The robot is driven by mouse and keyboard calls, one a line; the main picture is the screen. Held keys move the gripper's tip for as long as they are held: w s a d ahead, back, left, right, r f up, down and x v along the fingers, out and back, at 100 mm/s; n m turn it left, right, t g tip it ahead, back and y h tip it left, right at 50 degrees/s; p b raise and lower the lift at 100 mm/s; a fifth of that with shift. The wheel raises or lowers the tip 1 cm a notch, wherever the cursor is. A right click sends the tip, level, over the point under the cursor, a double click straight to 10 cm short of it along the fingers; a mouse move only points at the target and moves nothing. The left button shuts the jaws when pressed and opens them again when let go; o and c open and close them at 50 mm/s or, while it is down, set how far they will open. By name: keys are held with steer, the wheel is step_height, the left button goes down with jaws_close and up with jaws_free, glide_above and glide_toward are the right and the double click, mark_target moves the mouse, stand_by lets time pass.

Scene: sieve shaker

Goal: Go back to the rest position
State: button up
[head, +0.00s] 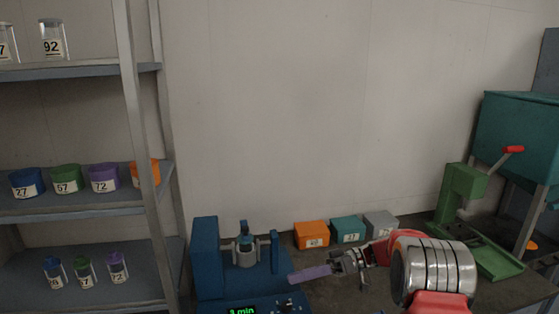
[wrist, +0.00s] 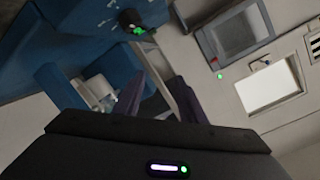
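My gripper (head: 305,274) reaches left in the head view, above the bench and just right of the blue shaker (head: 205,262). Its two purple fingers also show in the wrist view (wrist: 158,98), spread apart with no object held between them. A pale container with a blue top (head: 245,254) stands in the shaker's holder. The fingers look apart from the container.
Orange (head: 311,235), teal (head: 347,230) and grey (head: 380,223) labelled boxes stand behind my gripper. A green press (head: 462,193) with a red-handled lever stands at right. A shelf rack (head: 70,208) with numbered containers is at left. The air above the bench is clear.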

steer(key=s+f+m+h, duration=0.1)
steer(key=m, duration=0.1)
steer(key=s+f+m+h, duration=0.1)
steer(key=s+m, duration=0.1)
steer(key=s+d+f+m+h, duration=0.1)
steer(key=s+f, duration=0.1)
steer(key=shift+s+d+m+h, duration=0.1)
steer(key=shift+s+m+h, duration=0.15)
steer(key=shift+m+h, duration=0.15)
steer(key=s+d+r+m+t+h, duration=0.2)
steer(key=s+d+r+h, duration=0.1)
steer(key=s, duration=0.6)
steer(key=s+d+r+m+t+h, duration=0.2)
steer(key=s+d+r+t+h, duration=0.1)
steer(key=s+r+h, duration=0.2)
steer(key=s+d+r+m+t+h, duration=0.2)
steer(key=s+r, duration=0.5)
steer(key=s, duration=0.6)
steer(key=shift+s+d+t+h, duration=0.2)
steer(key=shift+d+t+h, duration=0.25)
steer(key=shift+t+h, duration=0.35)
steer(key=shift+s+r, duration=0.1)
steer(key=shift+c, duration=0.7)
